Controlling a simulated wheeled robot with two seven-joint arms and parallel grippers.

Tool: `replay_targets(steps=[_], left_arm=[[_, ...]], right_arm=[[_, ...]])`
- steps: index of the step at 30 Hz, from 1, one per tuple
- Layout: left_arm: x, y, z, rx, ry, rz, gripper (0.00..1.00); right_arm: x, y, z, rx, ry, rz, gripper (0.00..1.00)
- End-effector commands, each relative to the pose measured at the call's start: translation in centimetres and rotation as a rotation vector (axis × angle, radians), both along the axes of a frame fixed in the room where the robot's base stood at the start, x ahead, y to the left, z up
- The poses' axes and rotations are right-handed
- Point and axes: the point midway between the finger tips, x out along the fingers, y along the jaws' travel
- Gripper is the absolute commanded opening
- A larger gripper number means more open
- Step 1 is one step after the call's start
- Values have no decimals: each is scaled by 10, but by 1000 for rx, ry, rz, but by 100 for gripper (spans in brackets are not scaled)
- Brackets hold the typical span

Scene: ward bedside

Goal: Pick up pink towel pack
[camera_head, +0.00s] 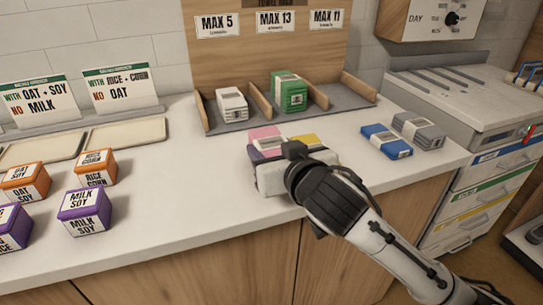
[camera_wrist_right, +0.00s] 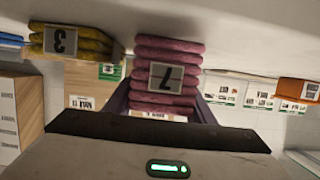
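The pink towel pack (camera_head: 264,133) is on the counter in the head view, partly hidden by my right gripper (camera_head: 284,168). In the right wrist view the pink towel pack (camera_wrist_right: 167,50) appears upside down, as a folded stack with a label reading 7, close in front of the gripper. Dark purple surfaces flank its lower part there. My left gripper is out of view.
A yellow pack (camera_wrist_right: 73,41) stands beside the pink one. Blue (camera_head: 386,140) and grey (camera_head: 419,131) packs lie to the right. A wooden divider rack holds a white pack (camera_head: 232,105) and a green pack (camera_head: 289,92). Orange and purple boxes (camera_head: 85,212) stand left.

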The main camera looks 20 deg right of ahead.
Motion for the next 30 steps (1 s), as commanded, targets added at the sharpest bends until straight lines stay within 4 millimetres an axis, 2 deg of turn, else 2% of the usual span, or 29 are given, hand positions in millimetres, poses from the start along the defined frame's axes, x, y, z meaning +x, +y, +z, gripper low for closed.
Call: replay_targets(steps=[1, 4, 12, 14, 24, 30], left_arm=[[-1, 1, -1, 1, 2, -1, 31], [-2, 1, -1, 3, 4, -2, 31], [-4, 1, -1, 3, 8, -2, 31], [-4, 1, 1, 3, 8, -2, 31], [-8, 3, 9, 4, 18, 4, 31], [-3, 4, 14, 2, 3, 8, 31]], right_arm=[[0, 0, 0, 0, 0, 0, 36], [0, 0, 1, 0, -2, 0, 22], [0, 0, 7, 1, -4, 1, 22], [0, 0, 14, 3, -7, 0, 22], [0, 1, 82, 5, -7, 1, 22], [0, 0, 100, 2, -4, 0, 22]])
